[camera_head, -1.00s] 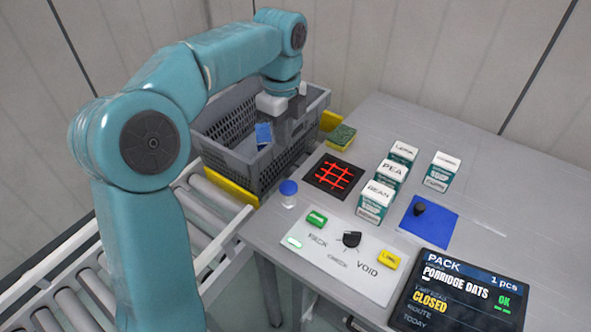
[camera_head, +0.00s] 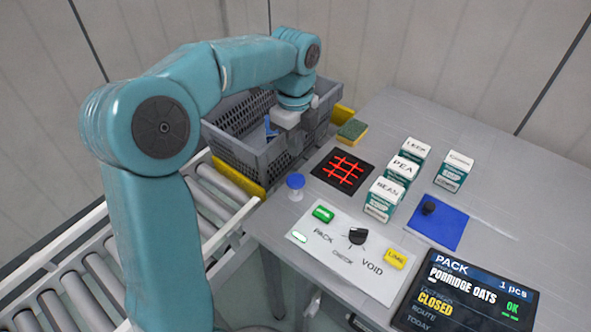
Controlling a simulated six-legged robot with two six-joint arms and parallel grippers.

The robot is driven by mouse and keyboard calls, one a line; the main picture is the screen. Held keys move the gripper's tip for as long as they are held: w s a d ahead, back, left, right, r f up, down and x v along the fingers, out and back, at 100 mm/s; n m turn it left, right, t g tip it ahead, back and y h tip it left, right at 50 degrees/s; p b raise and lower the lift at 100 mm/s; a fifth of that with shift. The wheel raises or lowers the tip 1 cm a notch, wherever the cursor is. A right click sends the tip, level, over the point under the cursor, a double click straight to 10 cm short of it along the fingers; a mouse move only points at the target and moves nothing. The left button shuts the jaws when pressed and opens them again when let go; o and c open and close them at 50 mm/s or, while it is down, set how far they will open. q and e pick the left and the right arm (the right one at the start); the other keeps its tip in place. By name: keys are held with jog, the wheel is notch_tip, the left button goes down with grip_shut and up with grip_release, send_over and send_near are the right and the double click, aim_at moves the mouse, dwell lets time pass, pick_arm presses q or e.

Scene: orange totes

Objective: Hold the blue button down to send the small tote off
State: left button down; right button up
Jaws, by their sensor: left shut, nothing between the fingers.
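A small upright pale cylinder with a blue top (camera_head: 295,182) stands at the table's left edge; I cannot tell whether it is a button or a capped jar. A grey slatted tote (camera_head: 232,157) sits at the roller conveyor's far end, with a blue item (camera_head: 270,127) partly visible inside. My left gripper (camera_head: 294,148) is shut and empty, pointing down at the tote's table-side wall, beyond the blue-topped cylinder and apart from it. Whether its tips touch the tote is unclear. My right gripper is out of view.
A screen (camera_head: 468,297) reads PACK, PORRIDGE OATS, CLOSED. Several cartons (camera_head: 383,199), a red-grid black pad (camera_head: 342,171), a blue mat (camera_head: 440,222) and a sponge (camera_head: 352,130) stand nearby.

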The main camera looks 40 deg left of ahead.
aim_at(295, 179)
pick_arm(q)
notch_tip(295, 179, down, 9)
jog(key=shift+w+r, duration=0.1)
dwell(0.4)
